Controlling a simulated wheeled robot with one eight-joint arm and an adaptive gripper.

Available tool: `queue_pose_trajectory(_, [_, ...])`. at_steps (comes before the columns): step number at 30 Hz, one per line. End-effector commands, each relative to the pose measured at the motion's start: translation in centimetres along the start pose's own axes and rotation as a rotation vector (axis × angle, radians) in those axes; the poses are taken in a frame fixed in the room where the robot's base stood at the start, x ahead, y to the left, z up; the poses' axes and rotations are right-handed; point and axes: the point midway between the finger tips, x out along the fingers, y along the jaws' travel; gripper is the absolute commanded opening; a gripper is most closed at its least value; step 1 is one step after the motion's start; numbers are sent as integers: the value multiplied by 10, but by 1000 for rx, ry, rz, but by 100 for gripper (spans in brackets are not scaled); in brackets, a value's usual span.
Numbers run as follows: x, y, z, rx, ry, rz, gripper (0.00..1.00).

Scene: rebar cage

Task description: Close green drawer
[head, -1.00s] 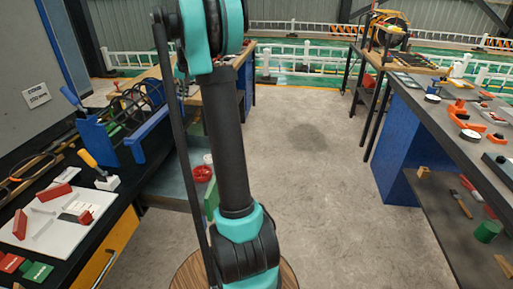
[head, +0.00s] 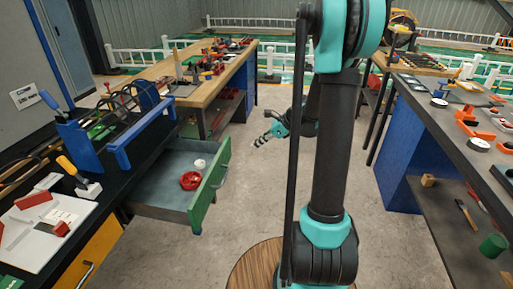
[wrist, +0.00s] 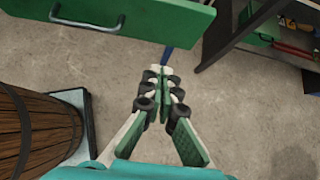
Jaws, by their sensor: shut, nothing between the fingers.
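The green drawer (head: 209,187) is pulled open from the dark workbench on the left in the head view. Its green front with a metal handle faces right, and a red round item (head: 190,180) and a white item (head: 199,163) lie inside. In the wrist view my gripper (wrist: 164,75) is shut and empty above the floor.
A yellow drawer front (head: 88,262) is in the same bench, nearer me. A blue-framed rack (head: 110,130) stands on the bench. A wooden barrel (wrist: 35,130) shows at the wrist view's left.

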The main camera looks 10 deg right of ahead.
Motion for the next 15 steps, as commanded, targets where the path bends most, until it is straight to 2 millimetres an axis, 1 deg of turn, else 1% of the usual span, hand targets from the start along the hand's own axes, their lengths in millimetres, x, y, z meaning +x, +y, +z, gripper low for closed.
queue_pose_trajectory(5, [29,0,0,-4,1,1,0])
queue_pose_trajectory(15, [95,-1,0,-5,1,1,0])
